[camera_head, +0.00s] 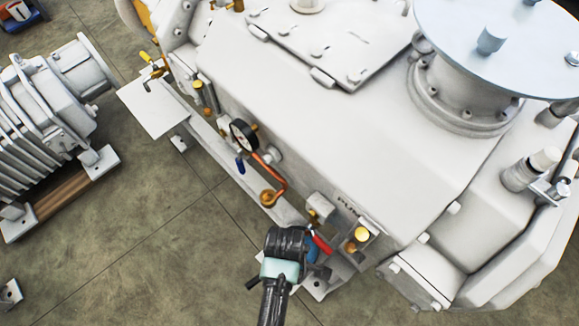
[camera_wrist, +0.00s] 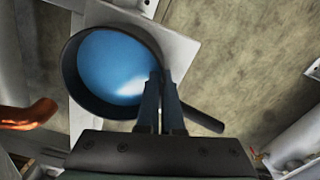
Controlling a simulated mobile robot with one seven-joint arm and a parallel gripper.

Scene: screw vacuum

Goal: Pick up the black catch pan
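The black catch pan (camera_wrist: 72,84) is a round pan with a dark rim, a blue inside and a short straight handle pointing to the lower right in the wrist view. In the head view it is mostly hidden behind my gripper (camera_head: 288,243); a patch of blue shows to the right of the gripper. In the wrist view my gripper (camera_wrist: 163,76) has its two fingers close together at the pan's rim near the handle, with the rim appearing to run between them. Whether the pan touches the white surface below is unclear.
The large white vacuum machine (camera_head: 330,130) stands close beside my gripper. A red-handled valve (camera_head: 321,243), a copper pipe (camera_head: 275,183) and a gauge (camera_head: 243,134) stick out near it.

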